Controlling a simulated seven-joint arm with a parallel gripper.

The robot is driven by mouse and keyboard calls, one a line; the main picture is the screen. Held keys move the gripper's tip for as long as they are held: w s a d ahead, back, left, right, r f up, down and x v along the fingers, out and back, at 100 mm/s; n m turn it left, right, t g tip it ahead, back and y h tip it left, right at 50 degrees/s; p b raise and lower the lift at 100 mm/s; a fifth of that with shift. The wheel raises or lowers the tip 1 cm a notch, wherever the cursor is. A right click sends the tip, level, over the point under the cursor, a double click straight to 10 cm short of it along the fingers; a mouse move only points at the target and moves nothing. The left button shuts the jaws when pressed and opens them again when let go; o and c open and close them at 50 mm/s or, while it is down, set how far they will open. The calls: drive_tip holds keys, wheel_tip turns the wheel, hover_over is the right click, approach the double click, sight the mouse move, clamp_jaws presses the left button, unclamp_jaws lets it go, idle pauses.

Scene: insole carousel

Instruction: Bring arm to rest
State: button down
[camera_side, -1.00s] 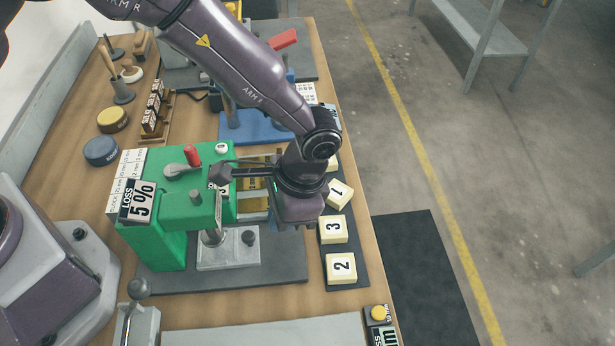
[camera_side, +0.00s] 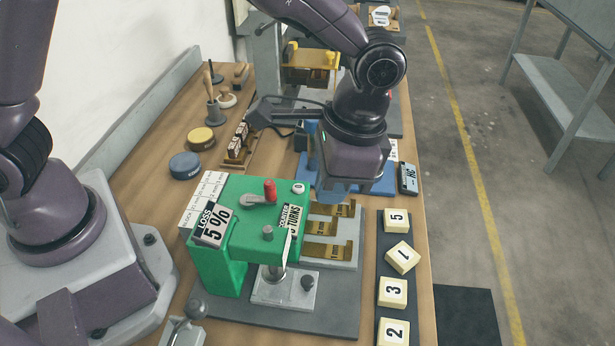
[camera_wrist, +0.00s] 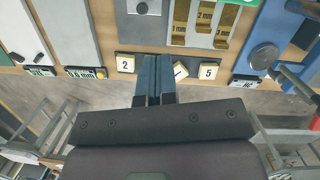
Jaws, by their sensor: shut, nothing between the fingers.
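My arm reaches over the bench. In the side view my gripper hangs near the blue stand (camera_side: 307,166), behind the green press (camera_side: 240,225); its fingertips are hard to make out there. In the wrist view my gripper (camera_wrist: 154,62) has its two blue-grey fingers together with nothing between them. The fingers appear in front of the row of numbered cream blocks and cover part of it. The block marked 2 (camera_wrist: 125,64) and the block marked 5 (camera_wrist: 208,70) show on either side of them.
The dark strip holding several numbered blocks (camera_side: 393,292) lies along the bench's right edge. A yellow-topped fixture (camera_side: 312,62) stands behind. Round yellow (camera_side: 201,138) and blue (camera_side: 185,165) tins sit at left.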

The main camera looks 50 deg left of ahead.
drive_tip(key=s+a+r+n+t, duration=0.3)
drive_tip(key=s+a+r, duration=0.3)
drive_tip(key=a, duration=0.3)
drive_tip(key=s+a+r+n+t+h, duration=0.1)
drive_tip(key=s+a+r+n+t, duration=0.2)
drive_tip(key=s+a+r, duration=0.3)
drive_tip(key=shift+s+a+r+t, duration=0.15)
drive_tip(key=shift+a+r+t, duration=0.55)
drive_tip(key=shift+a+r, duration=1.15)
drive_tip(key=shift+a+f, duration=0.3)
